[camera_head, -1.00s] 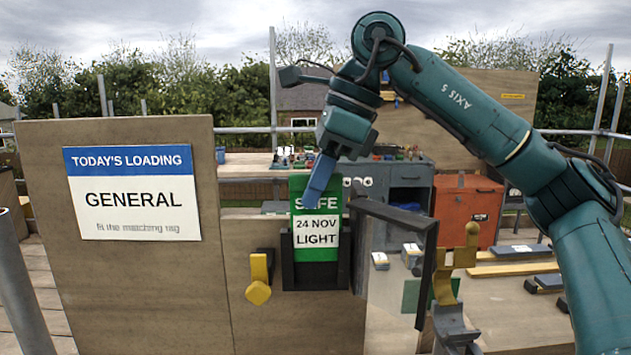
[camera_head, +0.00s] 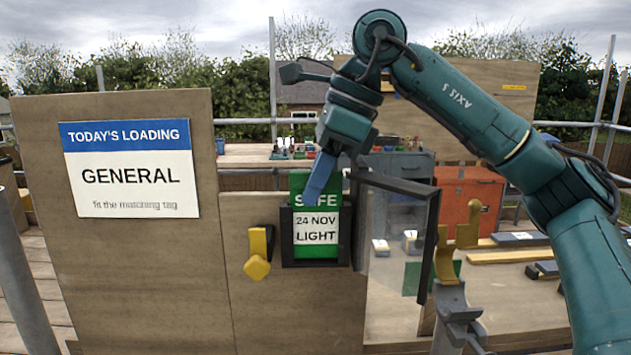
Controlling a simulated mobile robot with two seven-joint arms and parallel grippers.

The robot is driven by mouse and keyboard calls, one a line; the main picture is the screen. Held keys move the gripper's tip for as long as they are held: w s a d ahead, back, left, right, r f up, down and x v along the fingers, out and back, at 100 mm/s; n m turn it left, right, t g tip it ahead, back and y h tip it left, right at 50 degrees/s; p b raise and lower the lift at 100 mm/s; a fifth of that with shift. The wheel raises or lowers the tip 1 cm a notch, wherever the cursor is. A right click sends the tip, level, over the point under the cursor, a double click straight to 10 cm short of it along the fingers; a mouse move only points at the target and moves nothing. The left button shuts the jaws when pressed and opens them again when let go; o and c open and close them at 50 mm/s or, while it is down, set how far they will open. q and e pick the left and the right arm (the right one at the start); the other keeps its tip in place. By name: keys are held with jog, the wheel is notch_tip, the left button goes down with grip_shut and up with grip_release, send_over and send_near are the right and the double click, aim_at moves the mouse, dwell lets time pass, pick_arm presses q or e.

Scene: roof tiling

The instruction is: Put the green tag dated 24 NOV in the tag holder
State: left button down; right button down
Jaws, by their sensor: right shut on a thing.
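The green tag (camera_head: 317,251) reads "SAFE", "24 NOV" and "LIGHT" on green and white bands. It stands upright, with its lower part inside the black tag holder (camera_head: 287,250) and its top above the holder's rim. My right gripper (camera_head: 318,188) is shut on the tag's upper part, its blue finger covering some of the "SAFE" lettering. A dark-framed clear cover (camera_head: 433,235) stands swung open at the holder's right. Whether the tag touches the holder's bottom is hard to see. My left gripper is not in view.
A board sign (camera_head: 130,168) reads "TODAY'S LOADING GENERAL, fit the matching tag". A yellow latch (camera_head: 257,255) sits left of the holder. An orange cabinet (camera_head: 470,200) stands behind.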

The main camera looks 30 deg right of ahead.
jog(key=shift+f, duration=0.2)
jog(key=c, duration=1.4)
grip_release()
jog(key=shift+s, duration=0.15)
jog(key=shift+c, duration=0.2)
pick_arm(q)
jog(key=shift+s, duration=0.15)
